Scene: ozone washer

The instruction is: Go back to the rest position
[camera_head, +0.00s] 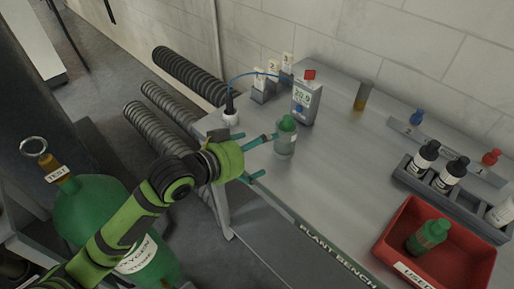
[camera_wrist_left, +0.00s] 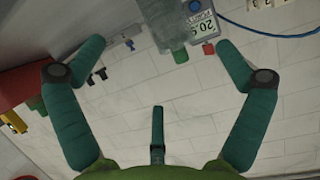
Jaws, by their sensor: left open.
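My left gripper (camera_head: 269,155) is open at the left edge of the bench, with its teal fingers spread. A clear bottle with a green cap (camera_head: 286,134) stands upright on the bench just beyond the fingers. In the left wrist view this bottle (camera_wrist_left: 168,25) shows between and beyond the spread fingertips (camera_wrist_left: 160,48), with clear gaps on both sides. Nothing is held. My right gripper is not in view.
A grey meter reading 20.9 (camera_head: 305,100) stands behind the bottle. A red bin (camera_head: 470,268) holds a green bottle (camera_head: 428,236). A rack of dark bottles (camera_head: 425,157) stands at right. A green cylinder (camera_head: 95,205) is at left. The middle of the bench (camera_head: 340,165) is clear.

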